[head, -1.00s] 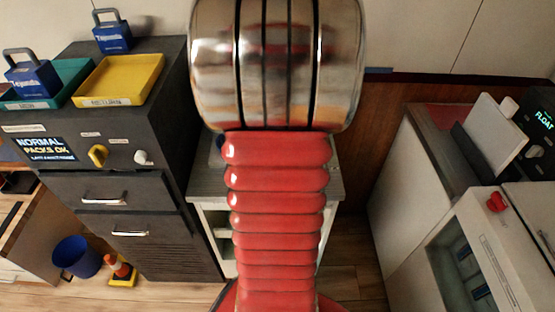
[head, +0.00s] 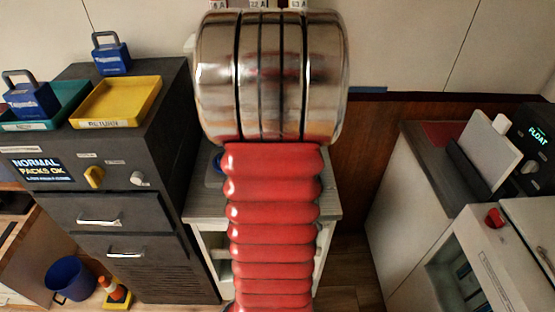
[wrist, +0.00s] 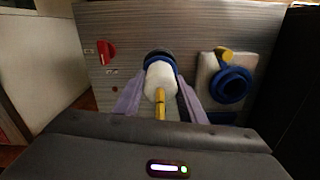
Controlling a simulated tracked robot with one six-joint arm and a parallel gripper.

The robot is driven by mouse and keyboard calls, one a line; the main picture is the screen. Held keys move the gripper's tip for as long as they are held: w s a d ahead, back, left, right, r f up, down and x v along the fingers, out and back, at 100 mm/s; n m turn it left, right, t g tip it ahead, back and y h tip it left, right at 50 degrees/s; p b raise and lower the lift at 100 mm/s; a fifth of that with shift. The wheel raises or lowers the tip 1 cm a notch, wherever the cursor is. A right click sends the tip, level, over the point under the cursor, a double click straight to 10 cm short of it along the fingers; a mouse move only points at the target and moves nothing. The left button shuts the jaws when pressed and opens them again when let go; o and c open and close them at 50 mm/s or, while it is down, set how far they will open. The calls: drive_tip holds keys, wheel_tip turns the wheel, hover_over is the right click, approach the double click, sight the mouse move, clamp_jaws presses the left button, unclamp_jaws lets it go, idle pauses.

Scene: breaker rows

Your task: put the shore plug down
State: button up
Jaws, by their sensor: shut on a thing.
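The shore plug (wrist: 160,82) shows in the wrist view as a white body with a dark and blue collar at its far end and a yellow piece at its near end. My gripper (wrist: 160,98) is shut on it, with a pale lilac finger on each side. The plug is over or against a grey wood-grain surface (wrist: 200,30); I cannot tell whether it touches. In the head view my arm hides the gripper and the plug.
A blue-ringed socket (wrist: 231,84) with a yellow flap is right of the plug, and a red switch (wrist: 106,52) is left. In the head view, a dark cabinet (head: 150,150) with a yellow tray (head: 117,102) stands left and a pale unit (head: 420,190) right.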

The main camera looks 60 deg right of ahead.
drive_tip(key=shift+f, duration=1.85)
drive_tip(key=o, duration=1)
drive_tip(key=shift+r, duration=0.1)
wheel_tip(320, 180, up, 12)
drive_tip(key=shift+f, duration=0.1)
